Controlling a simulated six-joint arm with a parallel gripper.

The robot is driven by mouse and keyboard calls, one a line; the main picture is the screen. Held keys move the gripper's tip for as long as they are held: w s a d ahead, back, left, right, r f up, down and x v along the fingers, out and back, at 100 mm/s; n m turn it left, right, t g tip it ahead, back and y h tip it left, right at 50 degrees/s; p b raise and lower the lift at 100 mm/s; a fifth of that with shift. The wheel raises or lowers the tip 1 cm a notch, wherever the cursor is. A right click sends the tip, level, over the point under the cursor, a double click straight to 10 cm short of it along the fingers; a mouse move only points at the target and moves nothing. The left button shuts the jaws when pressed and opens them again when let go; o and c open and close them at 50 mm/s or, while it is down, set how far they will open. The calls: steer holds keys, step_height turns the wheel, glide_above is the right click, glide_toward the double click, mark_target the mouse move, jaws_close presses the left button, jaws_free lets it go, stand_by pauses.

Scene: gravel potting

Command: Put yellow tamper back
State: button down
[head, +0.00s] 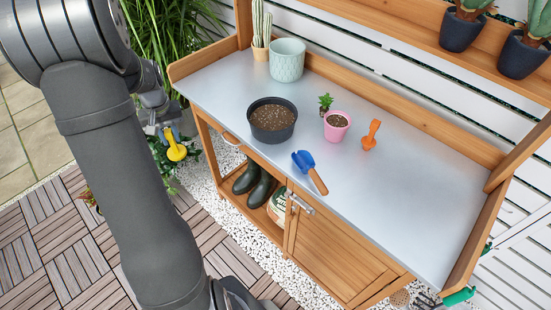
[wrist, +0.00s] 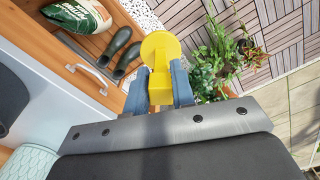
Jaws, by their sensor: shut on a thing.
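The yellow tamper (head: 176,152) hangs in the air just off the left end of the potting bench. It has a round disc and a blocky handle. My gripper (head: 168,132) is shut on its handle. In the wrist view the tamper (wrist: 158,50) sits between the two blue-grey fingers of my gripper (wrist: 160,88), its disc pointing away from the palm. Part of the handle is hidden between the fingers. An orange tool (head: 371,135), which looks like another tamper, stands on the bench right of the pink pot (head: 337,131).
The bench top (head: 420,200) holds a dark soil-filled pot (head: 272,135), a small plant (head: 325,102), a blue trowel (head: 304,160), a mint pot (head: 287,66) and a potted cactus (head: 260,36). Its right half is clear. Leafy plants (wrist: 210,65) grow below the tamper.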

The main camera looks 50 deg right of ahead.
steer(key=s+d+r+m, duration=0.4)
steer(key=s+d+r, duration=0.5)
steer(key=s+d, duration=0.3)
steer(key=s+d+r+m, duration=0.3)
steer(key=s+d+r, duration=0.6)
steer(key=s+d, duration=0.35)
steer(key=s+f+m, duration=0.2)
steer(key=s, duration=1.3)
steer(key=s+f+m, duration=0.2)
steer(key=s, duration=1.3)
steer(key=shift+w+d+f, duration=1)
steer(key=shift+w+f, duration=0.75)
steer(key=shift+f, duration=0.1)
steer(key=shift+w+d+f, duration=0.95)
steer(key=shift+w+f, duration=0.8)
steer(key=shift+f, duration=0.1)
steer(key=shift+w+d+f, duration=1)
steer(key=shift+w+f, duration=0.75)
steer(key=shift+f, duration=0.1)
steer(key=shift+f, duration=0.1)
steer(key=c, duration=1.2)
jaws_free()
